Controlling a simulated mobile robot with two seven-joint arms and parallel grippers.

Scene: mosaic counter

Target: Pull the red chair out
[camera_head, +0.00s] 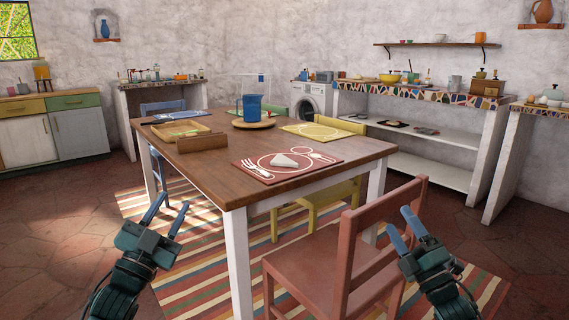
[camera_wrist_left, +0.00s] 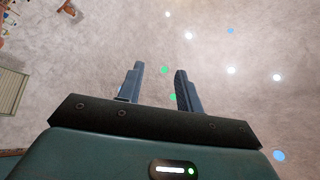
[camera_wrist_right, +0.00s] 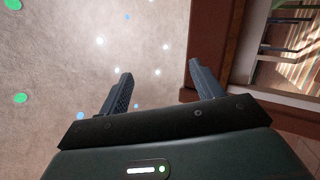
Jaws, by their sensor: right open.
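The red chair (camera_head: 312,268) stands at the near right corner of the wooden table, its seat turned toward the table and its backrest (camera_head: 385,205) on the right. Its lower legs are partly out of frame.
The table (camera_head: 220,165) holds a red placemat (camera_head: 285,178), a blue jug (camera_head: 252,107) and a tray (camera_head: 180,131). A yellow chair (camera_head: 318,205) and a blue chair (camera_head: 160,155) stand at it. A striped rug (camera_head: 190,265) lies below. Tiled floor is open at left.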

